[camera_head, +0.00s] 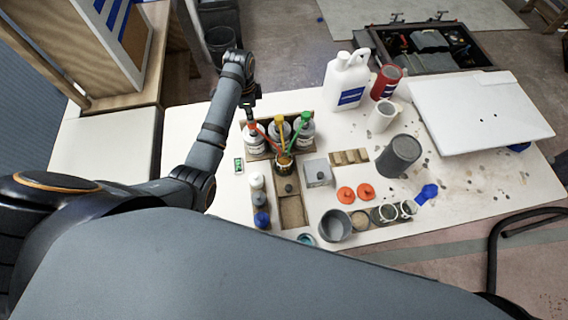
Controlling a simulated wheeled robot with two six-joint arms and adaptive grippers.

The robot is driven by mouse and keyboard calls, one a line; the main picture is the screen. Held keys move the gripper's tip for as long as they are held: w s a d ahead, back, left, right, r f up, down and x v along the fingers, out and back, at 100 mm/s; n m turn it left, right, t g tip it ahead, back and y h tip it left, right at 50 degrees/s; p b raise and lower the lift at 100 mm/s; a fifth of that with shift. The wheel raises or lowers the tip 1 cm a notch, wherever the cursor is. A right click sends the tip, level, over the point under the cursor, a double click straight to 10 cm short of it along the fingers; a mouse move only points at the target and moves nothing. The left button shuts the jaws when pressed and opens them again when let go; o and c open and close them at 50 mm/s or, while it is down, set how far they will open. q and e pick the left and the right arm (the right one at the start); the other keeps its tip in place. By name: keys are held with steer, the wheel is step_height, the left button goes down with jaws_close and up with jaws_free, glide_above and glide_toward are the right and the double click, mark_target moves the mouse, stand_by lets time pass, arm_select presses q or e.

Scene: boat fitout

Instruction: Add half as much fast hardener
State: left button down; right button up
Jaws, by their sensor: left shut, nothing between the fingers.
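Three white pump bottles stand in a wooden rack at the back of the table. One has a red pump (254,127), one a yellow pump (280,128), one a green pump (300,125). Their spouts converge over a small cup (284,161) in front of them. I cannot read the labels to tell which holds fast hardener. My left gripper (250,116) is shut and empty, pointing down at the head of the red pump; I cannot tell if it touches. My right gripper is not in view.
A small device with a green display (238,165) lies left of the rack. A white jug (346,82), a red can (386,82) and a dark grey cylinder (399,156) stand to the right. Small bottles (259,199) and a grey pot (335,225) stand nearer me.

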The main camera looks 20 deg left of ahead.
arm_select(q)
steer(key=shift+f+b, duration=0.35)
steer(key=shift+f, duration=1)
steer(key=shift+r, duration=0.1)
steer(key=shift+r+p, duration=2.1)
steer(key=shift+p, duration=0.7)
step_height(320, 180, up, 2)
steer(key=shift+r+p, duration=0.1)
steer(key=shift+p, duration=1.1)
steer(key=shift+r, duration=0.45)
